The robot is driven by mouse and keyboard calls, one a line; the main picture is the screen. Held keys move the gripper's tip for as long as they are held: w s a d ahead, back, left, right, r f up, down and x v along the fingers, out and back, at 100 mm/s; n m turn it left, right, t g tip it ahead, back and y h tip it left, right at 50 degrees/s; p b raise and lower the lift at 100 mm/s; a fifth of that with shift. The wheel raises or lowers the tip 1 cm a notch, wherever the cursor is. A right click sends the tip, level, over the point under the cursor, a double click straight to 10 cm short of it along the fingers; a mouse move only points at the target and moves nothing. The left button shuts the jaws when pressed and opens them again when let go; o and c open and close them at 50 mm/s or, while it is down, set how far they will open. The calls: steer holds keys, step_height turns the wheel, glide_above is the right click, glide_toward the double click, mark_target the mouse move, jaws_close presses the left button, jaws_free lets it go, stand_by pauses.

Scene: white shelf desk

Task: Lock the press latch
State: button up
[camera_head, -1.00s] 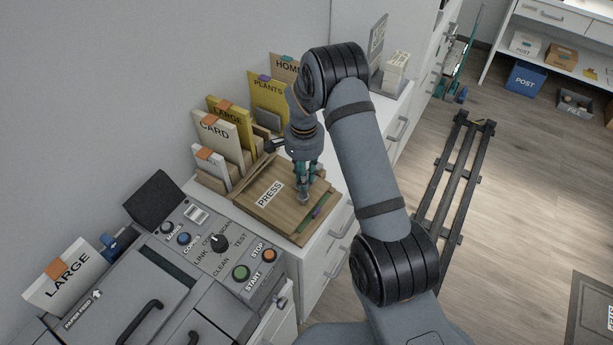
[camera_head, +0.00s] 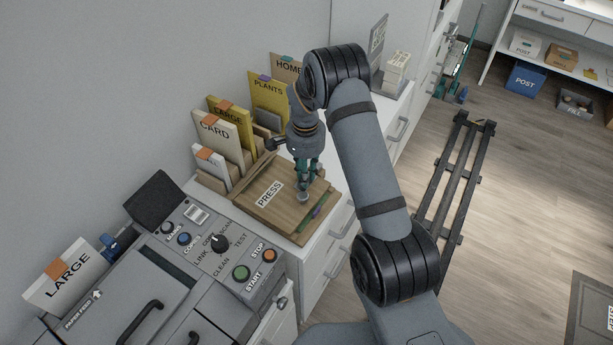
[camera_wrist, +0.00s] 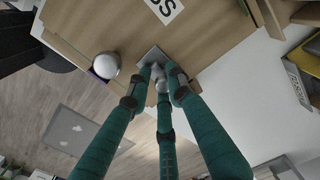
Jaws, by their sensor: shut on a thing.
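The wooden press (camera_head: 255,203), a flat board labelled PRESS, lies on the white desk. It also shows in the wrist view (camera_wrist: 215,50). A small grey metal latch (camera_wrist: 152,55) sits near the board's edge, mostly hidden by my fingertips. My gripper (camera_head: 306,180) points down over the right side of the press. In the wrist view my gripper's teal fingers (camera_wrist: 160,76) are closed around the latch's small grey upright part. A round silver knob (camera_head: 303,197) stands just in front of the fingers. In the wrist view this knob (camera_wrist: 105,65) is left of them, apart.
Card holders with CARD, LARGE and PLANTS labels stand behind the press. A grey machine with a control panel (camera_head: 208,240) is at the front left. Coloured strips (camera_head: 319,207) lie along the press's right edge.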

steer(key=shift+w+d, duration=0.45)
steer(key=shift+w, duration=0.25)
steer(key=o, duration=0.7)
steer(key=shift+o, duration=0.2)
steer(key=shift+r, duration=0.15)
steer(key=shift+r+p, duration=1.75)
steer(key=shift+r, duration=1.1)
step_height(320, 180, up, 12)
